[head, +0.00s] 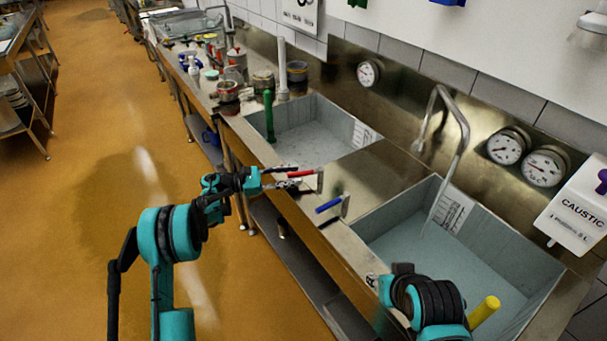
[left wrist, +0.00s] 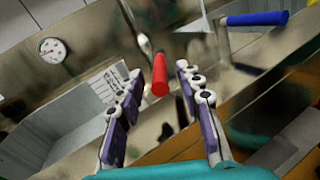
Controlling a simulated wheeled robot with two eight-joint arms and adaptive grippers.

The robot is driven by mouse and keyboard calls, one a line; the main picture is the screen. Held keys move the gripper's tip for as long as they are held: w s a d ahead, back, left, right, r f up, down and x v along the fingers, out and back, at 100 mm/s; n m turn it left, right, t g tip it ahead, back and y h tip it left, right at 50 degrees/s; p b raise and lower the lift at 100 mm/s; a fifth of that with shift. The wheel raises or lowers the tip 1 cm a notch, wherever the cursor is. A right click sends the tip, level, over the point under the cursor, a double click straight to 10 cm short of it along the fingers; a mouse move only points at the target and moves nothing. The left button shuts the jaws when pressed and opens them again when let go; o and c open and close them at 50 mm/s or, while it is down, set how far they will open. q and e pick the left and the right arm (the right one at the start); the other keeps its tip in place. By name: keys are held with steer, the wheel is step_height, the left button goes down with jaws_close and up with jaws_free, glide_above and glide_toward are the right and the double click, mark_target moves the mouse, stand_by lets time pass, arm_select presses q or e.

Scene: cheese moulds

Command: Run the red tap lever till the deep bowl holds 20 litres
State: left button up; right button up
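The red tap lever (head: 302,173) sits at the counter's front edge, between the two sinks. My left gripper (head: 287,184) is beside it. In the left wrist view, the red lever (left wrist: 160,75) shows between the spread fingers (left wrist: 160,92), with gaps visible on both sides. The right sink bowl (head: 385,243) has a grey-blue surface inside and a marked scale (head: 450,212) on its wall, too small to read. A pale streak hangs below the spout (head: 462,140) and looks like water. Which bowl is the deep one, I cannot tell. My right gripper is not visible.
A blue lever (head: 328,205) stands right of the red one; it also shows in the left wrist view (left wrist: 257,18). The left sink (head: 335,120) has a green pipe (head: 268,115). A yellow pipe (head: 484,311) stands in the right sink. Jars crowd the far counter.

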arm_select(q)
steer(key=v, duration=0.7)
